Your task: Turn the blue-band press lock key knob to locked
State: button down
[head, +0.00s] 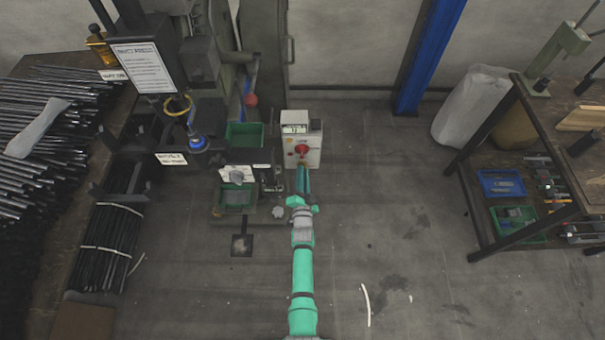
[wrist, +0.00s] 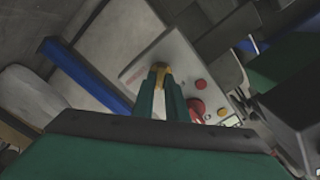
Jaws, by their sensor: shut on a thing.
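The press (head: 205,70) stands at the left in the head view, with a blue band (head: 197,142) around its lower tool. To the right of that band is a pale control box (head: 314,140) with a small display and a red button (head: 302,149). In the wrist view, the box face (wrist: 174,52) is tilted and shows red buttons (wrist: 201,84). My gripper (head: 303,166) reaches the lower front of the box. Its fingers (wrist: 160,74) are shut on a small brass-coloured key knob (wrist: 160,66). The fingers hide most of the knob, so I cannot tell its angle.
A red mushroom button (wrist: 196,106) sits close beside my fingers in the wrist view. A red-balled lever (head: 250,100) and a green bin (head: 244,135) are left of the box. A workbench (head: 512,95) stands at the right. The floor (head: 390,200) between is open.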

jog(key=m, duration=0.8)
jog(key=shift+d+f, duration=0.1)
jog(key=shift+d, duration=0.1)
jog(key=shift+s, duration=0.1)
dwell(0.4)
jog(key=c, duration=1.8)
grip_release()
jog(key=shift+o, duration=0.2)
jog(key=shift+a, duration=0.1)
